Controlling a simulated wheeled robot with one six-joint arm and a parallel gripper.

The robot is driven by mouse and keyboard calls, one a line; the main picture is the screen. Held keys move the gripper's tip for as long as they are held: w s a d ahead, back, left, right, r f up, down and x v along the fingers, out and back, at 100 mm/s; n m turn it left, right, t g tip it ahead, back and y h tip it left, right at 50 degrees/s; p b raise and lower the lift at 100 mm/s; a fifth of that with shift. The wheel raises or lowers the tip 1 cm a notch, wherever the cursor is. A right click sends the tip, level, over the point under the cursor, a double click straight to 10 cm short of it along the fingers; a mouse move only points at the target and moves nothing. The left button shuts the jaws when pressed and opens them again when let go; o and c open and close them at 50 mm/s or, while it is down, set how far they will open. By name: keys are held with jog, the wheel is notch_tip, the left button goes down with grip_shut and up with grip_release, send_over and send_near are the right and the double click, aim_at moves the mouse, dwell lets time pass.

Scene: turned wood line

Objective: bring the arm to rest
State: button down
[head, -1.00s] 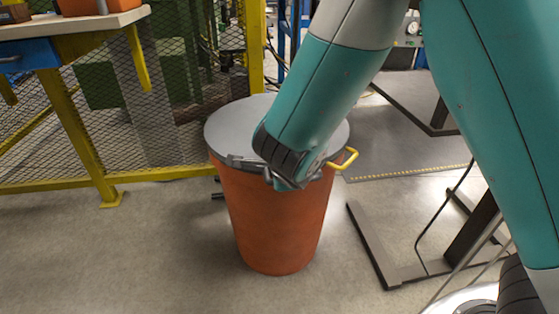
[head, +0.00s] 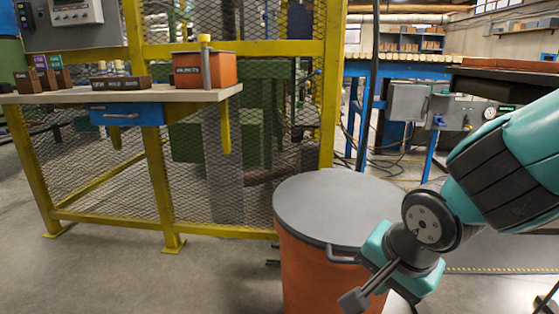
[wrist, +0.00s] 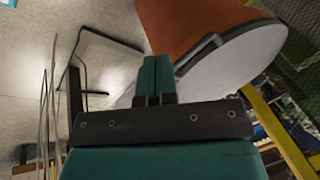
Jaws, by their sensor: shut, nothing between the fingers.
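My gripper (wrist: 155,80) shows in the wrist view with its two teal fingers shut together and nothing between them. In the head view the end of my arm (head: 412,262) is bent at the lower right, in front of the right side of an orange bin with a grey lid. I cannot tell from the head view whether it touches the bin. The fingertips are not clear there.
The orange bin (head: 305,275) has a grey lid (head: 335,205) with a dark handle. A workbench (head: 205,95) with yellow legs stands left, bearing an orange box (head: 222,72) and small dark boxes. Yellow mesh fencing (head: 270,110) is behind. Floor at front left is clear.

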jog(key=s+r+n+g+y, duration=0.35)
jog(key=s+r+n, duration=0.25)
jog(key=s+n, duration=0.75)
notch_tip(320, 180, up, 36)
jog(key=w+a+n+p, duration=0.1)
jog(key=n+p, duration=0.1)
jog(key=p, duration=3.3)
jog(key=shift+w+g, duration=0.15)
jog(key=shift+g, duration=0.3)
jog(key=shift+h, duration=0.25)
